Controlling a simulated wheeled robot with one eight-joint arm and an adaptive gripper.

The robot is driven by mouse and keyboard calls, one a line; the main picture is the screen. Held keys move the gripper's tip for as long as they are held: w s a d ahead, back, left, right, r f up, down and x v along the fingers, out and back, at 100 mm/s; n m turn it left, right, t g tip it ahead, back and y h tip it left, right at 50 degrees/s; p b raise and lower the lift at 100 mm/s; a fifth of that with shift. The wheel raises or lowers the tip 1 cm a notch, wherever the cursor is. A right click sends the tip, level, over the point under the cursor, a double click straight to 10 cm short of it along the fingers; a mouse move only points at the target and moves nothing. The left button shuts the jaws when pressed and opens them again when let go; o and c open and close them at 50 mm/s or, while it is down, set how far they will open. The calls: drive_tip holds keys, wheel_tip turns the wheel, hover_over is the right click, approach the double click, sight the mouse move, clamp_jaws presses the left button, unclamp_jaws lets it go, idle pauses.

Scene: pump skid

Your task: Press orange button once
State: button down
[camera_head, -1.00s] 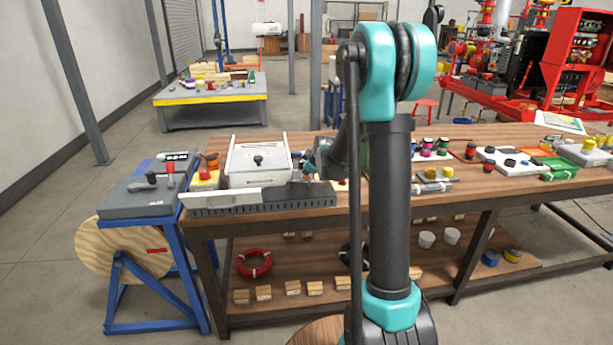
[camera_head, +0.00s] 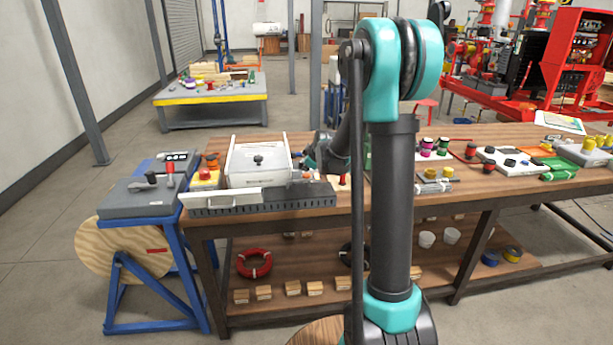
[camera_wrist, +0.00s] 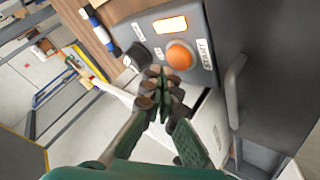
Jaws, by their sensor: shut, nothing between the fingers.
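The orange button (camera_wrist: 180,55) is a round dome on a grey panel (camera_wrist: 205,68) in the wrist view, beside a label reading START. My gripper (camera_wrist: 162,90) is shut and empty. Its fingertips show just below and left of the button in that view, close to it; whether they touch it I cannot tell. In the head view my gripper (camera_head: 305,165) is at the right side of a white box (camera_head: 258,165) on the workbench. The button cannot be made out clearly there.
A black knob (camera_wrist: 137,55) and a lit amber rectangle (camera_wrist: 170,25) share the panel. A grey handle (camera_wrist: 235,90) stands on the dark cabinet to the right. In the head view a grey slotted rail (camera_head: 265,200) lies along the workbench's front edge.

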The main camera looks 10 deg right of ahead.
sight(307, 176)
drive_tip(key=shift+r, duration=2.55)
drive_tip(key=s+d+f+m+g, duration=0.1)
drive_tip(key=s+f+m, duration=0.2)
drive_tip(key=s, duration=1)
drive_tip(key=s+d+f+m+g+h, duration=0.1)
drive_tip(key=s+f+m, duration=0.3)
drive_tip(key=s, duration=1)
drive_tip(key=s+d+f+m+g+h, duration=0.1)
drive_tip(key=s+f+m, duration=0.3)
drive_tip(key=s, duration=1)
drive_tip(key=shift+d+f+g, duration=0.5)
drive_tip(key=shift+f+g, duration=0.35)
drive_tip(key=shift+g, duration=0.05)
